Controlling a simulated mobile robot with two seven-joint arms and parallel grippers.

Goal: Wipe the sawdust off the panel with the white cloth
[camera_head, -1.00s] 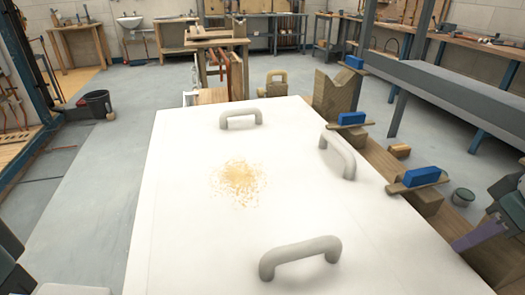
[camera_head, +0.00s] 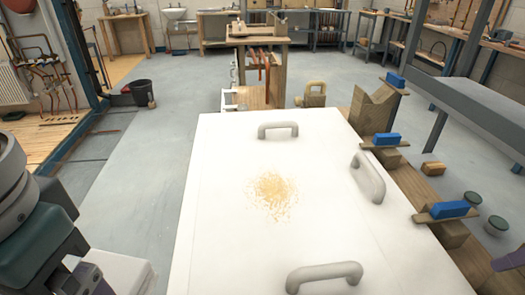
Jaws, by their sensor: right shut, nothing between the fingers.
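The white panel (camera_head: 225,220) lies flat before me with three grey handles. A scattered patch of tan sawdust (camera_head: 272,194) lies near its middle. A white thing (camera_head: 125,268) shows low at the left beside the panel, partly behind my left arm; I cannot tell whether it is the cloth. My left arm comes in at the lower left, and the state of its gripper (camera_head: 90,281) is unclear. My right gripper (camera_head: 509,261) shows only in part at the right edge, purple, right of the panel. It is shut and empty, away from the sawdust.
The handles stand up at the panel's far side (camera_head: 278,130), right side (camera_head: 368,178) and near side (camera_head: 324,275). Blue-topped tools (camera_head: 449,209) and wooden blocks (camera_head: 433,168) line the right edge. A dark bucket (camera_head: 141,91) stands on open floor at the left.

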